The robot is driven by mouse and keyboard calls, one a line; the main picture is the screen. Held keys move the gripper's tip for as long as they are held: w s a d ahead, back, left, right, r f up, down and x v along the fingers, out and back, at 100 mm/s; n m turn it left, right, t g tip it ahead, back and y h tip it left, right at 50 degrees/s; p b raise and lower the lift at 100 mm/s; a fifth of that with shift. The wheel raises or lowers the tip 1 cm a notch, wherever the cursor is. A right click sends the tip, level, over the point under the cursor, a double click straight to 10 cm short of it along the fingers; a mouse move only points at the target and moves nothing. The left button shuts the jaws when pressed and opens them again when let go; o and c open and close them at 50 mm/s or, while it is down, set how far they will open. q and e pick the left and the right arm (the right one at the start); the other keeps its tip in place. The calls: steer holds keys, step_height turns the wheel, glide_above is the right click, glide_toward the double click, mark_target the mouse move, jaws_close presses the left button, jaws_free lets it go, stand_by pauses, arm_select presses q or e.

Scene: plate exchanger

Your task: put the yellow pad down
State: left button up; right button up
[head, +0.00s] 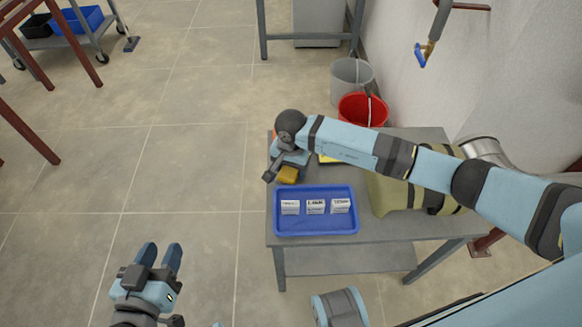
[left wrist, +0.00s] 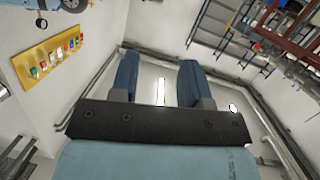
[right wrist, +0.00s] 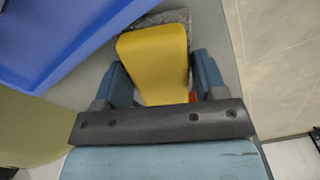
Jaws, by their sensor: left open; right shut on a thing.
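The yellow pad (right wrist: 155,60) is between the fingers of my right gripper (right wrist: 160,85) in the right wrist view. In the head view the pad (head: 288,174) shows just below my right gripper (head: 285,163), over the left part of the grey table (head: 330,258). My right gripper is shut on it. I cannot tell whether the pad touches the table top. My left gripper (head: 160,256) is open and empty, over the floor left of the table. Its two blue fingers (left wrist: 160,80) stand apart in the left wrist view.
A blue tray (head: 316,231) with three white labelled blocks lies at the table's front. An olive cylinder (head: 395,194) lies right of it. Another yellow thing (head: 327,160) is partly hidden by my right arm. Red (head: 362,112) and grey (head: 350,75) buckets stand behind.

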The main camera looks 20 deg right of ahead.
steer(key=shift+r, duration=0.1)
steer(key=o, duration=1.1)
arm_select(q)
steer(key=shift+d+r, duration=0.2)
steer(key=f+p, duration=0.1)
steer(key=s+a+f+g+y, duration=0.1)
steer(key=f, duration=0.1)
steer(key=s+a+f+g+p, duration=0.1)
steer(key=shift+a+f+p, duration=0.25)
steer(key=shift+f+p, duration=0.05)
arm_select(e)
step_height(320, 180, up, 12)
